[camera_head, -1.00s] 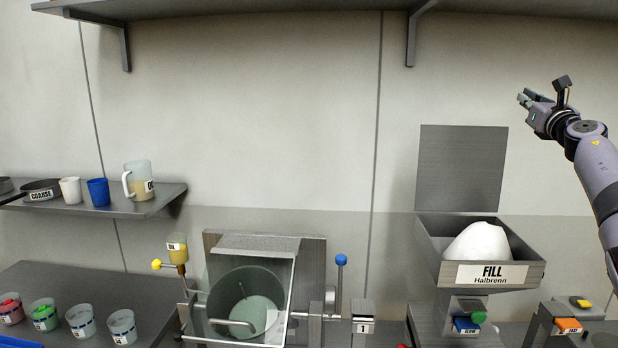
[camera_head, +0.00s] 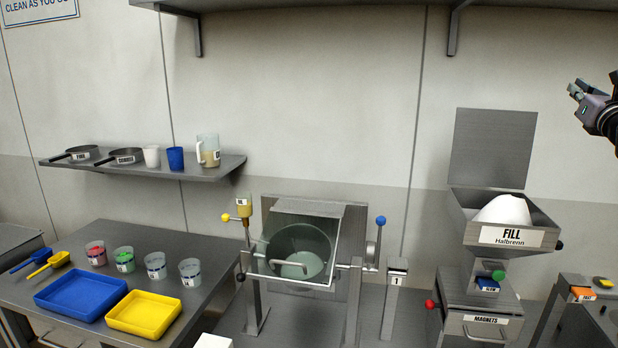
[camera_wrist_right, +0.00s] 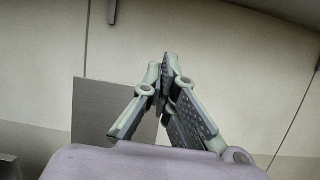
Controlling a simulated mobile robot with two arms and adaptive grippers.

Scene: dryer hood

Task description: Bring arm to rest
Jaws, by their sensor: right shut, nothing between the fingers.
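My right gripper (camera_head: 576,92) is raised at the right edge of the head view, in front of the bare wall and above the right end of the bench. It is shut and empty. In the right wrist view its fingertips (camera_wrist_right: 169,68) meet with nothing between them. Most of the right arm is cut off by the picture edge. My left gripper is not in view.
The FILL hopper (camera_head: 512,237) with its upright grey plate (camera_head: 492,148) stands left of and below the right gripper. A drum machine (camera_head: 300,250) is at the centre. A shelf (camera_head: 225,165) holds cups and pans. The left table has a blue tray (camera_head: 80,295) and a yellow tray (camera_head: 145,315).

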